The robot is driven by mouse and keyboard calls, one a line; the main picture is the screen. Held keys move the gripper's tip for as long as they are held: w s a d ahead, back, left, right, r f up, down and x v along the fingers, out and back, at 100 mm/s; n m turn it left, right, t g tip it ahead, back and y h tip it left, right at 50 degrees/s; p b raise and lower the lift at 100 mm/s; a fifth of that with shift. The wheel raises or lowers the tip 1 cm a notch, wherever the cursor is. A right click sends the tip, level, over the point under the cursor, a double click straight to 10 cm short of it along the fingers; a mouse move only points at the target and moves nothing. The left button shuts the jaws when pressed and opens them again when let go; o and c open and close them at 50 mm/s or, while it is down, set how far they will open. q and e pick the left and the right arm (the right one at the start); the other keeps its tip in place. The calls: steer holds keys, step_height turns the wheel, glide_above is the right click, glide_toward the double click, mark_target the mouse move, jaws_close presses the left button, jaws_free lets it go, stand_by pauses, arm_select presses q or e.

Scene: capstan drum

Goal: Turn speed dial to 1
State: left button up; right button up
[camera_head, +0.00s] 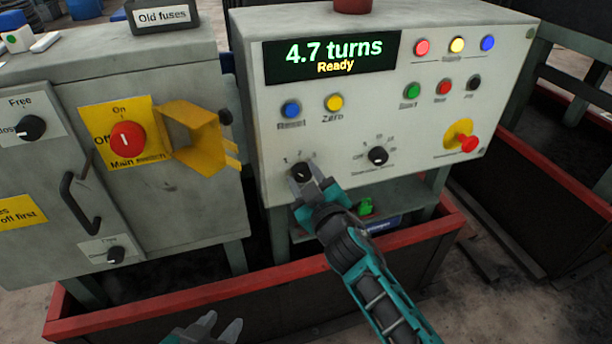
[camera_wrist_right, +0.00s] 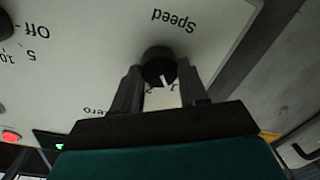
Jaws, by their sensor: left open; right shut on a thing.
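The speed dial (camera_head: 302,172) is a small black knob on the grey control panel, with the numbers 1, 2 and 3 around it. My right gripper (camera_head: 308,180) is shut on the dial. In the right wrist view the dial (camera_wrist_right: 158,66) sits between the two fingers, below the upside-down word Speed. Its white pointer lies between the marks 2 and 1, seemingly nearer 1; the fingers partly hide the scale. My left gripper (camera_head: 220,324) is open and empty at the bottom edge, away from the panel.
The display (camera_head: 332,56) reads 4.7 turns, Ready. A second black knob (camera_head: 377,156) is right of the dial. Blue (camera_head: 291,110) and yellow (camera_head: 333,103) buttons are above it. A red emergency button (camera_head: 468,143) is further right. A cabinet with a red main switch (camera_head: 127,139) stands left.

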steer(key=shift+f+n, duration=0.1)
steer(key=shift+n, duration=0.4)
steer(key=o, duration=1.1)
steer(key=shift+c, duration=0.2)
steer(key=p+v, duration=0.2)
steer(key=v, duration=1.1)
steer(key=shift+a, duration=0.1)
